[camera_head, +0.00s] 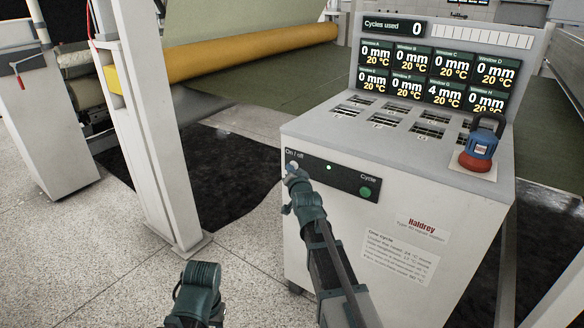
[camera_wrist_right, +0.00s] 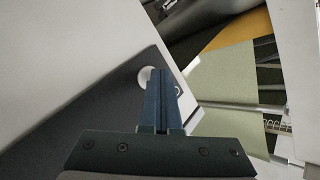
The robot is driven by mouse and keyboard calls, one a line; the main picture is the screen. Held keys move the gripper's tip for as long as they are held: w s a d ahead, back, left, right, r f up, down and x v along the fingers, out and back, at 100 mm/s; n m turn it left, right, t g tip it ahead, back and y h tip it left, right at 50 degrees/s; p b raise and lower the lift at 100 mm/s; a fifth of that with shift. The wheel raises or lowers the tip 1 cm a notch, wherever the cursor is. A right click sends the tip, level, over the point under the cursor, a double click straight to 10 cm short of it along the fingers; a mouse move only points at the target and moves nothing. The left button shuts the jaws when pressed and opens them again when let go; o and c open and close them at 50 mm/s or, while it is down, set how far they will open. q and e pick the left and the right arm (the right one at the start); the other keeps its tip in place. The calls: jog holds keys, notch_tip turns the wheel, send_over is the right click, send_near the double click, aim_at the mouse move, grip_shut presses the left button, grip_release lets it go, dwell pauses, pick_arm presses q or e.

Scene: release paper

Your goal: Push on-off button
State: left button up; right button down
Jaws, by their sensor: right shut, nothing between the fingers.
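The grey control cabinet (camera_head: 440,190) has a dark strip on its front with an on-off button and a green cycle button (camera_head: 365,192). My right gripper (camera_head: 292,178) is shut and empty, with its tips at the on-off end of the strip. The on-off button (camera_wrist_right: 147,75) is pale and round in the right wrist view, partly hidden behind the fingertips (camera_wrist_right: 161,76). I cannot tell whether they touch it. In the head view the gripper mostly covers the button. Part of my left arm shows at the bottom; its gripper is not in view.
A padlock-like red and blue device (camera_head: 480,147) stands on the cabinet's right side. Above is a display panel (camera_head: 435,70) with several readouts. A white post (camera_head: 150,120) stands left of the cabinet, with a yellow roller (camera_head: 240,58) behind. Speckled floor (camera_head: 70,250) is free at left.

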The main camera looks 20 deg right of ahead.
dwell(0.3)
jog(key=shift+s+a, duration=0.25)
jog(key=shift+a, duration=0.1)
jog(key=shift+s+a, duration=0.95)
jog(key=shift+a, duration=0.25)
jog(key=shift+s+a, duration=0.9)
jog(key=shift+a, duration=0.25)
